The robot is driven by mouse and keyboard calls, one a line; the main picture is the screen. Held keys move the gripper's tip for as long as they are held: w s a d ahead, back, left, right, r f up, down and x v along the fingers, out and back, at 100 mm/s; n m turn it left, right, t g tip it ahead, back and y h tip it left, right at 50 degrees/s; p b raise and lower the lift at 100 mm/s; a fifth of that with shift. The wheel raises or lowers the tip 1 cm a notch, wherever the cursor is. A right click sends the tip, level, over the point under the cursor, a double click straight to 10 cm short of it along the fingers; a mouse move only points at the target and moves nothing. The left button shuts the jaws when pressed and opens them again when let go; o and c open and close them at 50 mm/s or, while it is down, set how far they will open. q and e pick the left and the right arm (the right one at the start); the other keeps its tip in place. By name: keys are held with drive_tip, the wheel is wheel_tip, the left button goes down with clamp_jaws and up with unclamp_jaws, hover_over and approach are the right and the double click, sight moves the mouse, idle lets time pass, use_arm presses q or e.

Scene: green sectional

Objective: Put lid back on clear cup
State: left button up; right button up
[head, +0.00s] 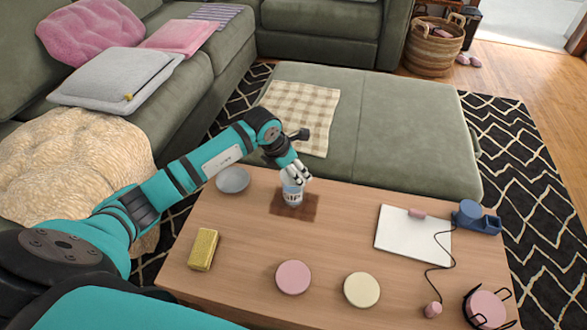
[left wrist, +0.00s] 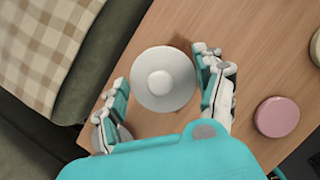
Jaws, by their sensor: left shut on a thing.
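The clear cup (head: 292,194) stands upright on a brown mat on the wooden table, with dark lettering on its side. My left gripper (head: 296,174) is directly over the cup's top, its fingers pointing down. In the left wrist view, a round white lid (left wrist: 163,80) with a centre knob sits between the fingers of my left gripper (left wrist: 168,92), which is shut on it. The lid hides the cup from above. I cannot tell whether the lid touches the cup's rim. My right gripper is not in view.
A grey dish (head: 232,180) is left of the cup. A gold block (head: 203,250), a pink disc (head: 293,277) and a cream disc (head: 362,290) lie nearer. A white board (head: 412,235) and a blue object (head: 476,217) are at the right. The ottoman (head: 400,130) stands behind the table.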

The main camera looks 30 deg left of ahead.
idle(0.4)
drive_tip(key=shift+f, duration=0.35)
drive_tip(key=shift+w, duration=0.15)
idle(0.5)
use_arm(q)
drive_tip(key=shift+f, duration=0.1)
idle(0.4)
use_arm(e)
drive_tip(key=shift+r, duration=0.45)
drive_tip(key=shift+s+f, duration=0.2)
use_arm(q)
drive_tip(key=o, duration=0.9)
drive_tip(key=shift+o, duration=0.3)
